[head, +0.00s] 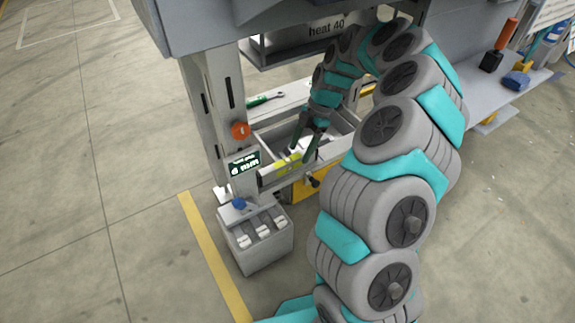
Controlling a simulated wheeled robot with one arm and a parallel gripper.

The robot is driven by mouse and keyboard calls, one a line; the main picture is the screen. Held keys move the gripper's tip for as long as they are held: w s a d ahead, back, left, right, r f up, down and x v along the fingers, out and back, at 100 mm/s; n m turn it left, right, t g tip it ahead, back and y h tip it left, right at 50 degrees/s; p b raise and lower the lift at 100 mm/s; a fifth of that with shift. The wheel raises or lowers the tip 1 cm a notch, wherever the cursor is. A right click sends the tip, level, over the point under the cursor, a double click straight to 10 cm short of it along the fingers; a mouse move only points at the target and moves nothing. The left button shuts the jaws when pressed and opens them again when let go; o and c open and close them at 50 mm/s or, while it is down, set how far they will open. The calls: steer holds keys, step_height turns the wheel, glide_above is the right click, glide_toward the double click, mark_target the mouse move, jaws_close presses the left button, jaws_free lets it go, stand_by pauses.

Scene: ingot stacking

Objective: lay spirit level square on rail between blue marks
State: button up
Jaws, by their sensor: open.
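A yellow-green spirit level (286,169) lies at the front rail (278,180) of the open bay under the machine. I cannot tell from here whether it sits square on the rail. My gripper (301,159) points down at the level with its dark fingers apart, one near the level's middle and one toward its right end. Whether the fingers touch the level is too small to tell. I cannot make out the blue marks on the rail.
A grey post with an orange knob (240,130) and a green sign (244,165) stands left of the bay. A grey box (258,240) with white pieces sits below it. A green-handled wrench (264,100) lies behind. A workbench (500,95) is at right.

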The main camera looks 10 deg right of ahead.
mark_target(288, 160)
steer(key=a, duration=0.2)
steer(key=s+a, duration=0.1)
steer(key=shift+s+a+f, duration=0.15)
steer(key=shift+a, duration=0.2)
steer(key=x, duration=0.2)
steer(key=shift+f, duration=0.3)
jaws_close()
